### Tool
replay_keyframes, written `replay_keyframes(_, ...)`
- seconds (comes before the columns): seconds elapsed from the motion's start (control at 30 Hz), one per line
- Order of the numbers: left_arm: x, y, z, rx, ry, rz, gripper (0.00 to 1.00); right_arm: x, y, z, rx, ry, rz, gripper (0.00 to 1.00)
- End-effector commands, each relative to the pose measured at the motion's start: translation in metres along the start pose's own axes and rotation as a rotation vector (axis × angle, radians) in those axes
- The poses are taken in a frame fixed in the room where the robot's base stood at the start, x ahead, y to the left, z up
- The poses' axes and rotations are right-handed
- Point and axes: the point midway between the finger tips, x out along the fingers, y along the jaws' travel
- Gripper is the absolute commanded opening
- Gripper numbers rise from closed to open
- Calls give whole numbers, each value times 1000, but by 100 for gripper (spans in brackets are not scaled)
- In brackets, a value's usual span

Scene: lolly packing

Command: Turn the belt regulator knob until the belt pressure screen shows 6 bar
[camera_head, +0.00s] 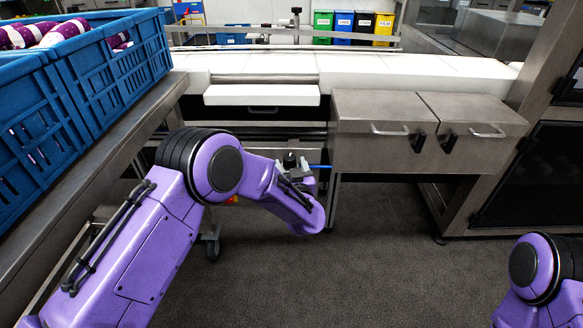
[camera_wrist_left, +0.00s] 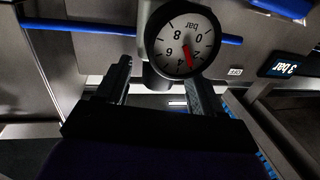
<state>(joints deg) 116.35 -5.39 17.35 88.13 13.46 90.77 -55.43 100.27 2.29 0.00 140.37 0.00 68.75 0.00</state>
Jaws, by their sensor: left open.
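A round white pressure gauge (camera_wrist_left: 183,45) marked in bar shows upside down at the top of the left wrist view. Its red needle points between 2 and 4. A dark belt pressure screen (camera_wrist_left: 285,68) at the right reads 3 bar, also upside down. My left gripper (camera_wrist_left: 158,75) is open, its two dark fingers on either side of the grey regulator part (camera_wrist_left: 154,79) below the gauge. I cannot tell whether they touch it; the knob is mostly hidden. In the head view my left arm reaches under the bench front and its fingers cannot be made out. My right gripper is out of view.
A blue air line (camera_wrist_left: 80,27) runs sideways by the gauge. Steel boxes with handles (camera_head: 385,125) stand right of the arm, below the white belt (camera_head: 420,67). Blue crates (camera_head: 110,70) with purple-wrapped items fill the left bench. Coloured bins stand behind. The floor in front is clear.

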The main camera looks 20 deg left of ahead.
Motion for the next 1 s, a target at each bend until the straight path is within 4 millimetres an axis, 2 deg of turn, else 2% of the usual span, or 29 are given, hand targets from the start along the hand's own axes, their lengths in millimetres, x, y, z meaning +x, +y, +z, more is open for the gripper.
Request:
replay_keyframes(0.03,0,0,0,0,0,0,64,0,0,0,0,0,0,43)
replay_keyframes(0.1,0,0,0,0,0,0,41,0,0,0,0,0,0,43)
replay_keyframes(0.2,0,0,0,0,0,0,13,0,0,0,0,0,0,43)
replay_keyframes(0.57,-1,-1,-1,2,-1,52,14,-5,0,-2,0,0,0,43)
replay_keyframes(1.0,1,-9,0,4,-2,381,14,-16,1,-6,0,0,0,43)
